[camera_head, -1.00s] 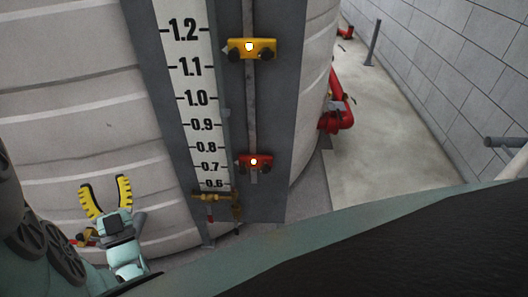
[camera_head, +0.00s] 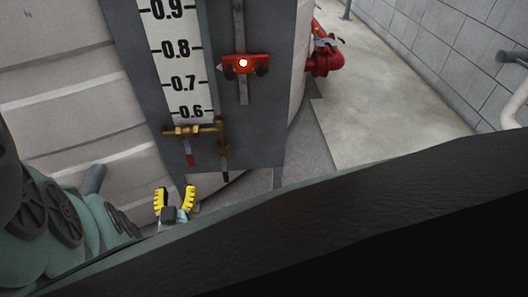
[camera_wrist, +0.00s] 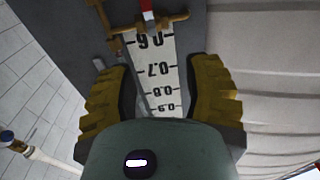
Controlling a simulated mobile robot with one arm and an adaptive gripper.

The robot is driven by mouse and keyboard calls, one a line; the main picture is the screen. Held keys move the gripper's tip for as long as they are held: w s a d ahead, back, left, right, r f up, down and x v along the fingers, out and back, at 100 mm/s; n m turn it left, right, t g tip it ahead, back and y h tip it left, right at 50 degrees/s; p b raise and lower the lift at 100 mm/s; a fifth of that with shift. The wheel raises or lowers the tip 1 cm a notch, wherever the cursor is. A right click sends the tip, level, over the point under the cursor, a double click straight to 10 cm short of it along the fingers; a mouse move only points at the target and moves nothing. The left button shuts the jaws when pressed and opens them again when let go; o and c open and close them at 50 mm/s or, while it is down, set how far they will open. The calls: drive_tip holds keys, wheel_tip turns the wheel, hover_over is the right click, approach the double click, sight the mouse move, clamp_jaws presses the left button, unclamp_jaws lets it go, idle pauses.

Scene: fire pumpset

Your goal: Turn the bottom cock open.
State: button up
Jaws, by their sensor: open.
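Brass cock fittings (camera_head: 205,130) sit at the foot of the level gauge, just under the 0.6 mark. A red-tipped handle (camera_head: 189,157) hangs down from the left part. A black-tipped handle (camera_head: 225,175) hangs lower from the right part. In the wrist view the scene is inverted, and the brass fittings (camera_wrist: 158,24) lie at the top edge with the red handle (camera_wrist: 147,5) partly cut off. My gripper (camera_head: 175,191) is open and empty, below the fittings in the head view and apart from them. Its yellow-padded fingers (camera_wrist: 160,72) frame the scale in the wrist view.
The white scale board (camera_head: 185,80) runs up a grey panel. A red slider (camera_head: 244,65) with a light sits on a rail right of it. The ribbed tank wall (camera_head: 60,85) is at left. Red piping (camera_head: 324,58) and open concrete floor (camera_head: 380,90) are at right.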

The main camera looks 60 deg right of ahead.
sight(189, 156)
drive_tip(key=shift+g, duration=0.4)
drive_tip(key=f+b+x, duration=0.1)
drive_tip(key=b+x, duration=0.1)
drive_tip(key=x, duration=0.3)
drive_tip(key=b+x, duration=0.2)
drive_tip(key=x, duration=0.2)
drive_tip(key=s+f+b+x, duration=0.1)
drive_tip(key=b+x, duration=0.1)
drive_tip(key=x, duration=0.3)
drive_tip(key=shift+w+d+f+b, duration=0.25)
drive_tip(key=shift+d+f+b, duration=0.15)
drive_tip(key=shift+d, duration=0.25)
drive_tip(key=shift+w+d+r, duration=0.1)
drive_tip(key=shift+w+d, duration=0.2)
drive_tip(key=shift+d, duration=0.15)
clamp_jaws()
